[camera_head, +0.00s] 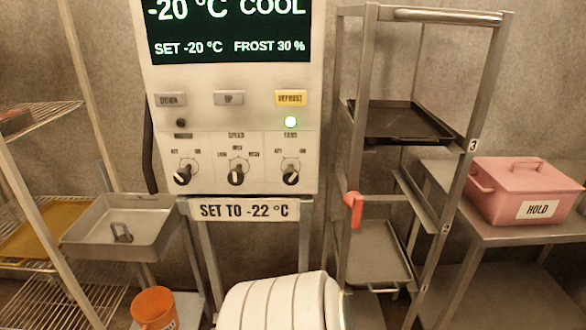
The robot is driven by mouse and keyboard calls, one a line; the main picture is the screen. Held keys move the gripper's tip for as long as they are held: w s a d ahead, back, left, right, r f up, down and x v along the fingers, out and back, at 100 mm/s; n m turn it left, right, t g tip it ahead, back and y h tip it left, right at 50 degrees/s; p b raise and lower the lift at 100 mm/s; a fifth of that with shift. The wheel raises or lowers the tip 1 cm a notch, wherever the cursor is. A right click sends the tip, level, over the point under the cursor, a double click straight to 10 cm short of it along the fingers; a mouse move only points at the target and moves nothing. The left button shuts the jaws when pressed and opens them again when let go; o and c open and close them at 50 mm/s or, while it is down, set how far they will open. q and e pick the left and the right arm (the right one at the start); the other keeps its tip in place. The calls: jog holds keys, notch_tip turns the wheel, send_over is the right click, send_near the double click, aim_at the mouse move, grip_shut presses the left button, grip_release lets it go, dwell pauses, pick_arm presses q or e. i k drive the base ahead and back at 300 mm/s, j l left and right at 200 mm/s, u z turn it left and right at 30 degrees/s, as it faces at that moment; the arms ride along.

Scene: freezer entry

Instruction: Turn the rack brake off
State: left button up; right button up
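The metal rack (446,185) stands right of the control panel, with trays on its levels. A red lever (353,210), which looks like the rack brake, is on the rack's left front post at about mid-height. Its wider end is at the top left and its narrow part hangs down along the post. I cannot tell from this view whether the brake is on or off. Nothing touches the lever. Neither of my grippers shows in the head view.
The control panel (230,110) has buttons and three knobs, with a sign (244,210) below. A pink box (505,172) sits on the right table. A metal basin (122,225) and orange bucket (155,308) are at left. A white ribbed rounded shape (275,303) is at bottom centre.

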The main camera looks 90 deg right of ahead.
aim_at(355, 206)
jog(key=z, duration=2.75)
